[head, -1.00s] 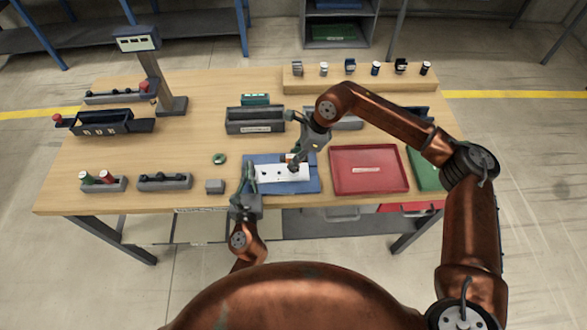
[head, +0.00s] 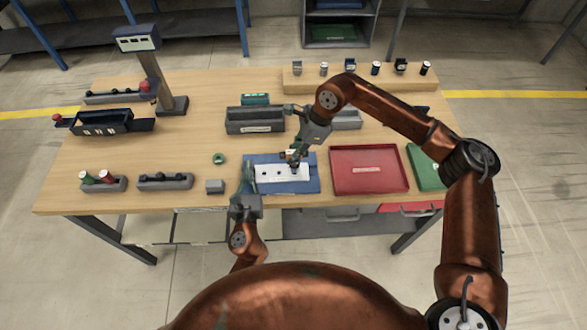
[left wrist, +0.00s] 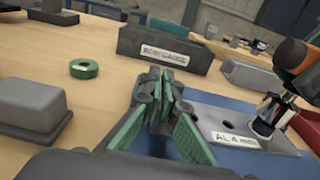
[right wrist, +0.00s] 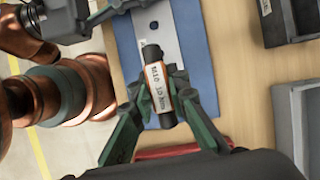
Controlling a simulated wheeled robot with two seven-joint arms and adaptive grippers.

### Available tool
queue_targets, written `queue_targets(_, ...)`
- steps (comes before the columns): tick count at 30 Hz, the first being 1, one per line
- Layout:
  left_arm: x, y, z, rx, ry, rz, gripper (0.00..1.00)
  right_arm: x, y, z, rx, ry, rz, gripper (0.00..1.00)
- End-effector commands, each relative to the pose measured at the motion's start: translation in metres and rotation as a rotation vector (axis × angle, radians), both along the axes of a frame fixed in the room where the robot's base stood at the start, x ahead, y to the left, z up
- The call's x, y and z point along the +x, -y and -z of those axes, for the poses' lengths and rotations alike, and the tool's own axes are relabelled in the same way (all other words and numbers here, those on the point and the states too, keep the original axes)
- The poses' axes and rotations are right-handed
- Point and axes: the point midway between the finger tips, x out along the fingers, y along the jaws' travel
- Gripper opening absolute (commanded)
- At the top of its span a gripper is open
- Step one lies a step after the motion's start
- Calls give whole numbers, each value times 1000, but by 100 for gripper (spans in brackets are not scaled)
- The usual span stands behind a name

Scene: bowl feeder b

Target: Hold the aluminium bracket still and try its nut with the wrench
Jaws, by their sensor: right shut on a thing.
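The aluminium bracket (head: 270,173) is a flat pale plate with dark holes, lying on a blue mat (head: 312,186); its AL 4 label shows in the left wrist view (left wrist: 235,140). My left gripper (head: 248,172) is at the bracket's left end. Its fingertips (left wrist: 166,84) are close together; whether the plate's edge is between them is hidden. My right gripper (head: 294,152) is shut on the wrench (right wrist: 157,88), which has a dark, orange-edged body and white label.
A red tray (head: 368,184) lies right of the mat, with a green tray (head: 424,171) beyond. Grey bins (head: 255,127) stand behind. A green ring (head: 219,158) and a grey block (head: 215,186) lie to the left. Bare tabletop is around them.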

Motion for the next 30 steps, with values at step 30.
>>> queue_targets(30,0,0,0,0,-1,0,15,0,0,-28,1,0,1,0)
